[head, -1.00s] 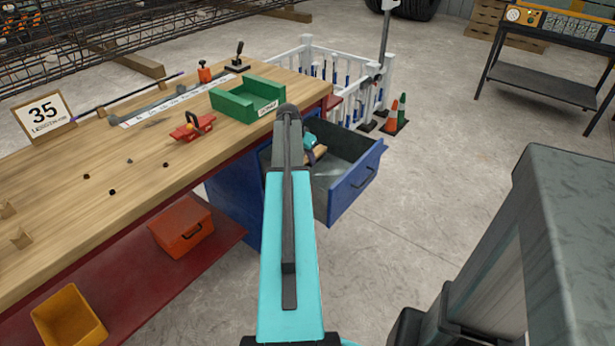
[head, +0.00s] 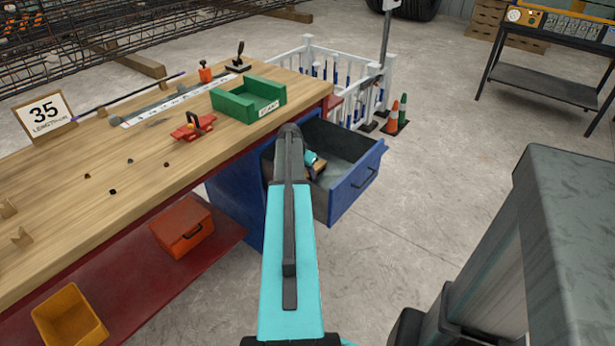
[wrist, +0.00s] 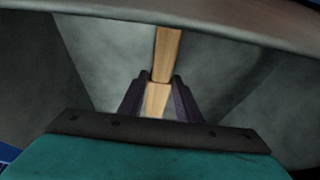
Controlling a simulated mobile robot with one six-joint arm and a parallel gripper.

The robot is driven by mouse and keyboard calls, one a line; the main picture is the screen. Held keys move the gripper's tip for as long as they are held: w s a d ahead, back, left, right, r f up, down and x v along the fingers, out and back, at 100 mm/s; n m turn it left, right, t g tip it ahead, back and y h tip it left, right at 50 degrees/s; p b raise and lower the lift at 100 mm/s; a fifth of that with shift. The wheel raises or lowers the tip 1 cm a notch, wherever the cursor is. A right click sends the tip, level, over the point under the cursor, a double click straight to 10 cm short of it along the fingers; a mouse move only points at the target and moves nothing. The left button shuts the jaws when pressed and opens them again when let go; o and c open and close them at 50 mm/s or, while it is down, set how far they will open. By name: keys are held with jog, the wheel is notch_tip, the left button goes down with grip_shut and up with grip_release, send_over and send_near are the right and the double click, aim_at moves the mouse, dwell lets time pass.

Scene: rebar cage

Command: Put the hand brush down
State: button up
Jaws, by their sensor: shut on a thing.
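The hand brush shows as a pale wooden handle (wrist: 167,55) in the wrist view, running between my two dark fingers. My gripper (wrist: 158,88) is shut on this handle. In the head view my gripper is over the left part of the open blue drawer (head: 352,192), within its walls, and a bit of the wooden brush (head: 317,168) shows just below it. My own arm hides part of the drawer and most of the brush. I cannot see the bristles or tell whether the brush touches the drawer floor.
The drawer hangs under a wooden workbench (head: 100,200). A green tray (head: 235,108) and a red tool (head: 193,127) are on the bench top. The visible right part of the drawer is empty. A white fence (head: 345,85) and small cones (head: 391,118) stand behind.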

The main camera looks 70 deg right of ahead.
jog(key=shift+f, duration=1.05)
jog(key=shift+f, duration=0.1)
jog(key=o, duration=1.2)
jog(key=v, duration=1.2)
jog(key=shift+r, duration=0.2)
